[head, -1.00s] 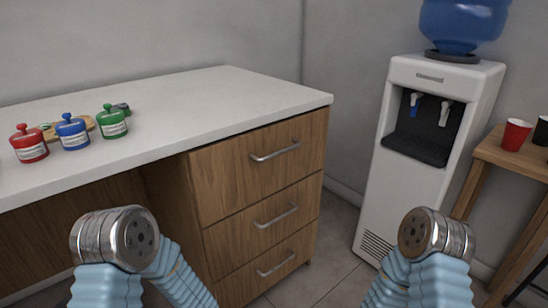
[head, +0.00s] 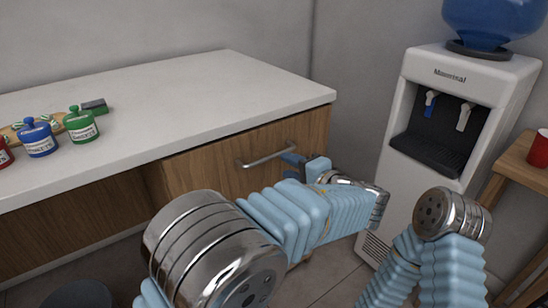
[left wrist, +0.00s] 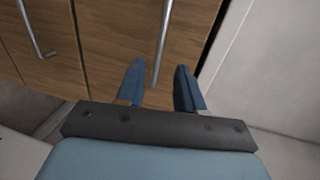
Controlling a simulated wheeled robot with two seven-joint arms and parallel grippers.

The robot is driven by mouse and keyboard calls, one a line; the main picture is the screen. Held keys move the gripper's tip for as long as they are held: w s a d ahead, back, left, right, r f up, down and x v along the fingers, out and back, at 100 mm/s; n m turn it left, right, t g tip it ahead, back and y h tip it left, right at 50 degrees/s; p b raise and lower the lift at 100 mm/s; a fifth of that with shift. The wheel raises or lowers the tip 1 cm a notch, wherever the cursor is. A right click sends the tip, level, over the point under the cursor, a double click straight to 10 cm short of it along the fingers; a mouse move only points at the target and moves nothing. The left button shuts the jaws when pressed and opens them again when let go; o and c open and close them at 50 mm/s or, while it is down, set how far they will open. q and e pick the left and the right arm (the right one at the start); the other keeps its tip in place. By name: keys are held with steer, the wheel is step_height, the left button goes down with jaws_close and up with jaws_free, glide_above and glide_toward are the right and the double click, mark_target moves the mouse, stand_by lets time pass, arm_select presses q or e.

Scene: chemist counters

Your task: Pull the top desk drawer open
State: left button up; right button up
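The top desk drawer (head: 222,172) has a wooden front just under the white counter, and it looks shut. Its silver bar handle (head: 265,157) shows in the head view; my left gripper (head: 293,156) is at the handle's right end. In the left wrist view the gripper (left wrist: 158,82) is open, with its two blue fingers apart. The top drawer's handle (left wrist: 163,40) runs toward the gap between the fingers; I cannot tell whether they touch it. My left arm hides the lower drawers in the head view. My right gripper is out of view.
Red, blue (head: 37,138) and green (head: 80,125) jars stand on the counter (head: 190,95). A water dispenser (head: 450,100) stands right of the desk, and a small wooden table (head: 522,170) with a red cup (head: 540,149) is at the right edge. A second drawer handle (left wrist: 35,30) shows in the wrist view.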

mark_target(271, 158)
arm_select(q)
steer(key=x, duration=0.7)
steer(key=shift+w+a+p, duration=0.15)
steer(key=shift+p, duration=0.2)
jaws_close()
